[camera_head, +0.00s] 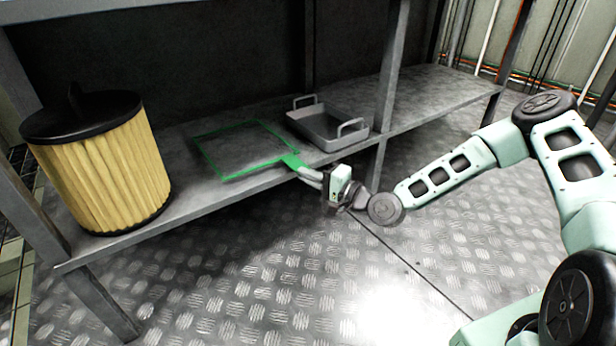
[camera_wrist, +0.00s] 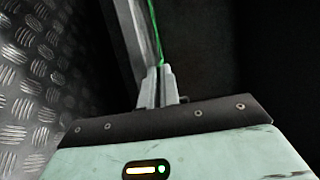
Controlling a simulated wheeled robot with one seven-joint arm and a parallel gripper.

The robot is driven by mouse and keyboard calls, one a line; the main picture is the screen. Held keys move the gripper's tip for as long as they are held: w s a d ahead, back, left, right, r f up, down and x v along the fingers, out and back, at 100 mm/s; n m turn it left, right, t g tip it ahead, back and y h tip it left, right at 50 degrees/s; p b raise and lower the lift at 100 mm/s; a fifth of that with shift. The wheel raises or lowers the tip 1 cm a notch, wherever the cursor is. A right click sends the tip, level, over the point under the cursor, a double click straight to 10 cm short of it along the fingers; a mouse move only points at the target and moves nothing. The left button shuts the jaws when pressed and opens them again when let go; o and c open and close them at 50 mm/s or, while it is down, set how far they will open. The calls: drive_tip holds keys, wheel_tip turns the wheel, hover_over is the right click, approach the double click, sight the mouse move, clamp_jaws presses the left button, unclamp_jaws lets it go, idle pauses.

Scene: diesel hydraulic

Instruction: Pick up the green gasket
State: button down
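The green gasket (camera_head: 291,160) is a thin square frame with a solid tab at its front right corner. It is at the shelf between the yellow filter and the grey tray; whether it touches the shelf is hard to tell. My gripper (camera_head: 302,172) is at that tab, reaching in from the shelf's front edge. In the wrist view, the fingers (camera_wrist: 157,83) are close together, and the gasket shows edge-on as a thin green line (camera_wrist: 155,35) rising from between their tips. The gripper looks shut on the tab.
A large yellow pleated filter (camera_head: 105,165) with a black lid stands at the shelf's left. A grey tray (camera_head: 330,135) with two handles is just right of the gasket. The metal floor (camera_head: 260,270) in front is clear.

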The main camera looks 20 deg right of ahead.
drive_tip(key=s+d+r+p, duration=0.5)
drive_tip(key=s+d, duration=0.3)
drive_tip(key=s, duration=0.3)
drive_tip(key=shift+d, duration=0.2)
drive_tip(key=shift+s, duration=0.1)
